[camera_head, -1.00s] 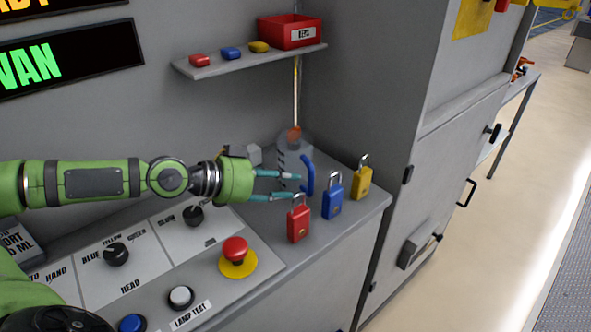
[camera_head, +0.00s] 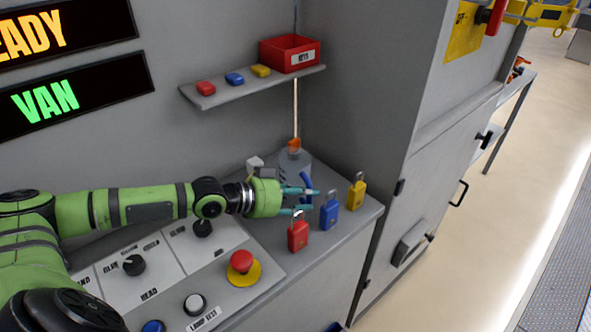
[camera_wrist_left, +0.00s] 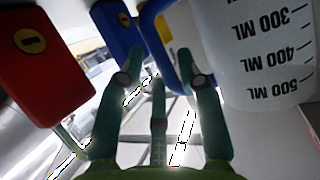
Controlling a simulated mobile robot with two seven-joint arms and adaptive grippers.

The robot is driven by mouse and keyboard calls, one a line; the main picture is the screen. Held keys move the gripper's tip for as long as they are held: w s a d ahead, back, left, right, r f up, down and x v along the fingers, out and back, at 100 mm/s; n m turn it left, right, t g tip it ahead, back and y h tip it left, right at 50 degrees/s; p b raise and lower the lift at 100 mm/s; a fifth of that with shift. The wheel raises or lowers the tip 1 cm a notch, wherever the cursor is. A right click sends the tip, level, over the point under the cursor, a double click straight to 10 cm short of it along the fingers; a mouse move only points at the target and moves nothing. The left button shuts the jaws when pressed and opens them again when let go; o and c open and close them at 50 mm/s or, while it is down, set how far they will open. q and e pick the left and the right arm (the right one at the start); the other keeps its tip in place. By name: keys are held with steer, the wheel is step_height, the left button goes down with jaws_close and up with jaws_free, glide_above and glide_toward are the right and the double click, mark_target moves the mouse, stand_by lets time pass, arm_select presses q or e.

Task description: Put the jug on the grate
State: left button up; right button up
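The jug (camera_head: 297,163) is a grey, see-through vessel with a blue handle (camera_head: 306,182), standing at the back of the counter. In the left wrist view, the jug (camera_wrist_left: 268,50) shows ML marks at right, and its handle (camera_wrist_left: 163,45) is ahead, near the right finger. My left gripper (camera_head: 311,200) is open, its fingers spread at the handle; I cannot tell whether they touch it. The gripper (camera_wrist_left: 160,85) partly hides the handle and lower jug. I cannot clearly identify a grate. My right gripper is out of view.
Red (camera_head: 298,234), blue (camera_head: 330,211) and yellow (camera_head: 357,192) padlocks stand close by on the counter's right. A shelf (camera_head: 250,85) with a red bin (camera_head: 290,55) hangs above. A control panel with knobs and a red button (camera_head: 241,261) lies in front.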

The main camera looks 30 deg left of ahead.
arm_select(q)
steer(key=shift+x, duration=1.15)
jaws_close()
